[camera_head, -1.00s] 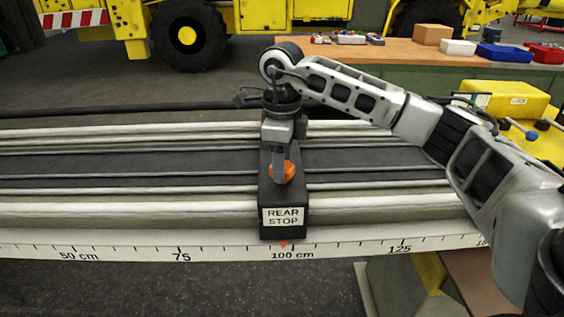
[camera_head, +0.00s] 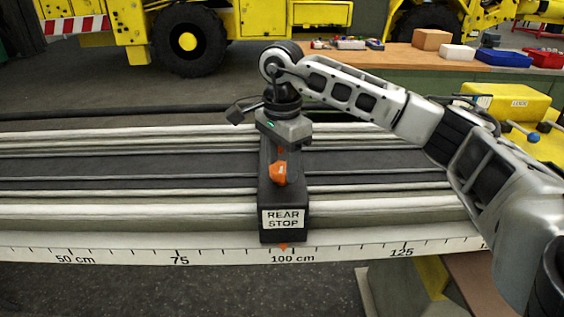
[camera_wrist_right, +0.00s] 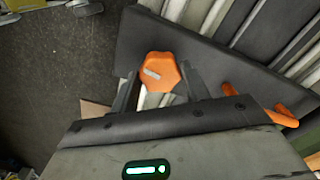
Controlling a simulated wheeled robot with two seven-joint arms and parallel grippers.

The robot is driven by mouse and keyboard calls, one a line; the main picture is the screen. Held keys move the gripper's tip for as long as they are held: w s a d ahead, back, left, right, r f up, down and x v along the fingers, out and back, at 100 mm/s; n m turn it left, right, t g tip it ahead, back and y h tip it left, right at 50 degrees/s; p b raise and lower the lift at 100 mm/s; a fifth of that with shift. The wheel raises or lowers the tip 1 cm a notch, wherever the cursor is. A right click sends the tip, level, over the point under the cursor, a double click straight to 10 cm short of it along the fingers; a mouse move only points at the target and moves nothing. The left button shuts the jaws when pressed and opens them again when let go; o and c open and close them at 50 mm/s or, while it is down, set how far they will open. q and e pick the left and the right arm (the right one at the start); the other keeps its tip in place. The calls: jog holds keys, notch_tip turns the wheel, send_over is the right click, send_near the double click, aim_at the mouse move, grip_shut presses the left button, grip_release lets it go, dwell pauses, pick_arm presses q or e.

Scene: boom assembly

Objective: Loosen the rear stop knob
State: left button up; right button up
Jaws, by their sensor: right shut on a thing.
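The rear stop (camera_head: 284,219) is a black block labelled REAR STOP. It sits across the long rail, its orange pointer just left of the 100 cm label. Its orange knob (camera_head: 278,173) is on top, and shows in the right wrist view (camera_wrist_right: 160,72) as a lobed knob with a pale mark. My right gripper (camera_head: 281,157) comes down over the block from above. In the right wrist view its two dark fingers (camera_wrist_right: 161,82) are on either side of the knob, shut on it. The gripper body hides the block's rear in the head view. My left gripper is not in view.
A white scale (camera_head: 180,257) runs along the rail's front edge. In the right wrist view an orange handle (camera_wrist_right: 262,104) stands right of the fingers. A wooden bench (camera_head: 400,54) with boxes and a yellow case (camera_head: 512,101) are at the back right. The rail left of the block is clear.

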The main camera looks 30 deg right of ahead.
aim_at(282, 167)
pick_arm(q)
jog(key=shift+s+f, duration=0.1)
pick_arm(e)
jog(key=shift+r+n, duration=0.1)
jog(key=shift+n, duration=0.4)
jog(key=o, duration=1)
pick_arm(q)
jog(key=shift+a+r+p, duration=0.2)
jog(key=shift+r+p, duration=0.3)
jog(key=shift+p, duration=0.6)
pick_arm(e)
notch_tip(282, 167, up, 16)
